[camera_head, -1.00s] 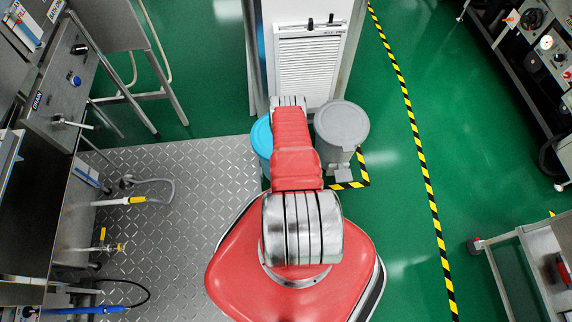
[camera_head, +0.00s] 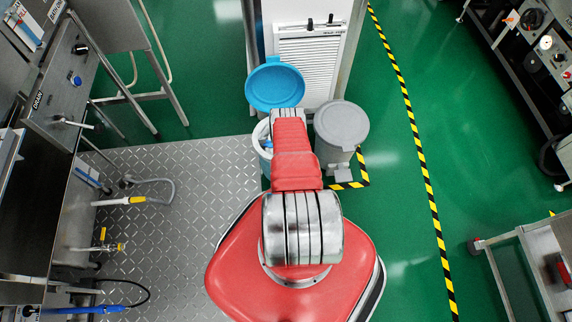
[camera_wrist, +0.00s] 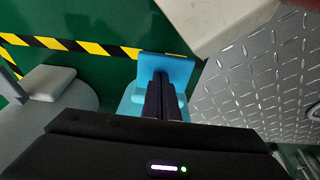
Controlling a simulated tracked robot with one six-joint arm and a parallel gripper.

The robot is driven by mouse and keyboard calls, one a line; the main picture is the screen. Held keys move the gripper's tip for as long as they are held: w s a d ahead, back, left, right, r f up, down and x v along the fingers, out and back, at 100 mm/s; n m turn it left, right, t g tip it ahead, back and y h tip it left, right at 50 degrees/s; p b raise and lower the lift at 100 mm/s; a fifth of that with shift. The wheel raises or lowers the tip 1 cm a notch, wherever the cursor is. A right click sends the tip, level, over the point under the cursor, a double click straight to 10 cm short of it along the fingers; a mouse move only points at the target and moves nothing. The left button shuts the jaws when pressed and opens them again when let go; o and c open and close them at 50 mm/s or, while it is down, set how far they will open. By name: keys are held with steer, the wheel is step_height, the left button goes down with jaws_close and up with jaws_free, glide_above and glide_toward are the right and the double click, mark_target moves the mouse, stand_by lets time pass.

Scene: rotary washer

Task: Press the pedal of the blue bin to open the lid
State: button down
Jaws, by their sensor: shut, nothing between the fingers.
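The blue bin's lid (camera_head: 275,86) stands raised behind the bin in the head view. The open rim of the blue bin (camera_head: 258,137) shows left of my arm, with something blue and white inside. In the wrist view the blue pedal (camera_wrist: 166,68) lies at my gripper (camera_wrist: 163,84), whose dark fingers are shut and empty. The fingertips overlap the pedal and appear to press on it. In the head view my arm hides the gripper, the pedal and part of the bin.
A grey bin (camera_head: 342,124) with a shut lid stands right beside the blue one. A white louvred cabinet (camera_head: 308,65) is behind them. A metal tread plate (camera_head: 170,200) lies to the left. Green floor with yellow-black tape (camera_head: 415,150) is open to the right.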

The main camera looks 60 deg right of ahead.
steer(key=shift+s+a+f, duration=0.1)
steer(key=shift+a+f, duration=0.05)
steer(key=v, duration=1.4)
steer(key=shift+d, duration=0.2)
stand_by(0.7)
